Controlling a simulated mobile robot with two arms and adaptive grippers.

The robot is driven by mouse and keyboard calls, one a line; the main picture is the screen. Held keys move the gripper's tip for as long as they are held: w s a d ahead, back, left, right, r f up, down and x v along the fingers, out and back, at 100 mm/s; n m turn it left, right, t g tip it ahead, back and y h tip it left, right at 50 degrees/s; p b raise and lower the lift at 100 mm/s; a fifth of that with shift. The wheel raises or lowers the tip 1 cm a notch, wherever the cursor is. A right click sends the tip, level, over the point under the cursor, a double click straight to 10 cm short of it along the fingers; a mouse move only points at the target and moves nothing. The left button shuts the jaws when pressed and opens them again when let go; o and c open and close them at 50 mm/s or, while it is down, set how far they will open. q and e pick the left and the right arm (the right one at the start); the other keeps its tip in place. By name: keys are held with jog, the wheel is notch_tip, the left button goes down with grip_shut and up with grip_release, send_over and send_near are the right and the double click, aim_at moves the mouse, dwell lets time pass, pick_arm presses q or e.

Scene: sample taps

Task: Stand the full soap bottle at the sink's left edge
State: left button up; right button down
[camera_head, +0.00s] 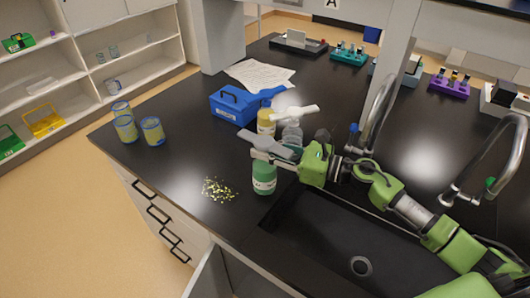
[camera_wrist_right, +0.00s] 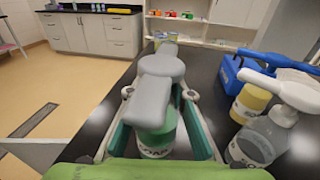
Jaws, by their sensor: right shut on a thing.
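The full soap bottle (camera_head: 264,180), green with a white label and a grey pump head, is upright just left of the sink (camera_head: 345,245). My right gripper (camera_head: 270,157) is shut around its upper part. In the right wrist view the bottle (camera_wrist_right: 157,142) sits between the fingers (camera_wrist_right: 158,98), its grey pump covering much of it. I cannot tell whether its base touches the counter. A clear soap bottle (camera_head: 292,137) with a white pump stands behind my gripper, and also shows in the wrist view (camera_wrist_right: 262,140). My left gripper is not in view.
A yellow bottle (camera_head: 266,121) and a blue caddy (camera_head: 236,106) stand behind. Yellow-green crumbs (camera_head: 217,190) lie left of the green bottle. A tap (camera_head: 380,110) rises behind the sink.

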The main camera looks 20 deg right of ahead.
jog(key=shift+w+f, duration=0.1)
jog(key=shift+f, duration=0.5)
jog(key=shift+f, duration=0.2)
jog(key=c, duration=1.8)
grip_release()
jog(key=shift+f, duration=0.1)
jog(key=shift+b+v, duration=2.2)
jog(key=shift+v, duration=3.85)
